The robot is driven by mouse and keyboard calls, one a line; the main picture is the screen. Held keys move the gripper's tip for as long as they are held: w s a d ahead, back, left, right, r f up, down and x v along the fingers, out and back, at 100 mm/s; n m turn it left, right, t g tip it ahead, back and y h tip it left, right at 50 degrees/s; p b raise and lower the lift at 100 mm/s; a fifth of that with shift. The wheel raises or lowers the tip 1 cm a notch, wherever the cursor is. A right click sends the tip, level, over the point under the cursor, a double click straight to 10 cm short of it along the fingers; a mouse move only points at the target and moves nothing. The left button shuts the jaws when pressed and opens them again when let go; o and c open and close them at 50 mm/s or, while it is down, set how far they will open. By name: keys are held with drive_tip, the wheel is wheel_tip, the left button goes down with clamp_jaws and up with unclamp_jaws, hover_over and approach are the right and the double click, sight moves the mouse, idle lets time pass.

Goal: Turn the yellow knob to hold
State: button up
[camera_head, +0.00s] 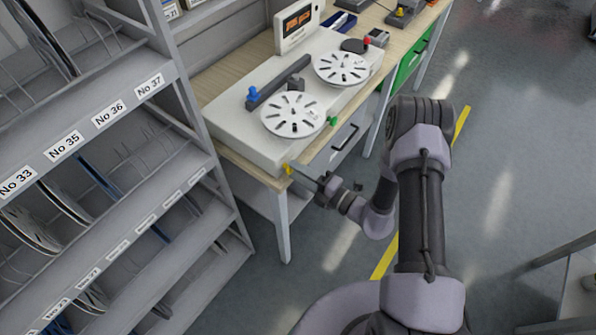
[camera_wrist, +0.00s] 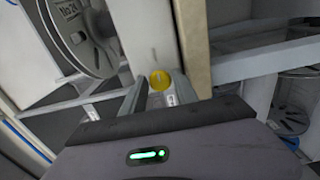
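The yellow knob (camera_head: 288,168) is on the near front corner of the pale machine (camera_head: 250,143) on the bench. In the wrist view the yellow knob (camera_wrist: 159,80) is a round face between the tips of my two grey fingers. My gripper (camera_head: 296,170) reaches the knob from the right in the head view. In the wrist view my gripper (camera_wrist: 160,84) is open, with a finger on each side of the knob and a small gap showing. I cannot tell whether either finger touches it. The knob's pointer or setting marks are too small to read.
A grey shelf rack (camera_head: 175,75) with numbered labels and reels stands left of the bench. The machine carries two white discs (camera_head: 293,115), a blue knob (camera_head: 252,93), a green knob (camera_head: 332,121) and a red knob (camera_head: 367,41).

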drive_tip(key=shift+o, duration=1)
drive_tip(key=shift+d, duration=0.1)
drive_tip(key=p+v, duration=0.2)
drive_tip(key=v, duration=1.5)
drive_tip(key=shift+s+d, duration=0.1)
drive_tip(key=shift+s, duration=0.05)
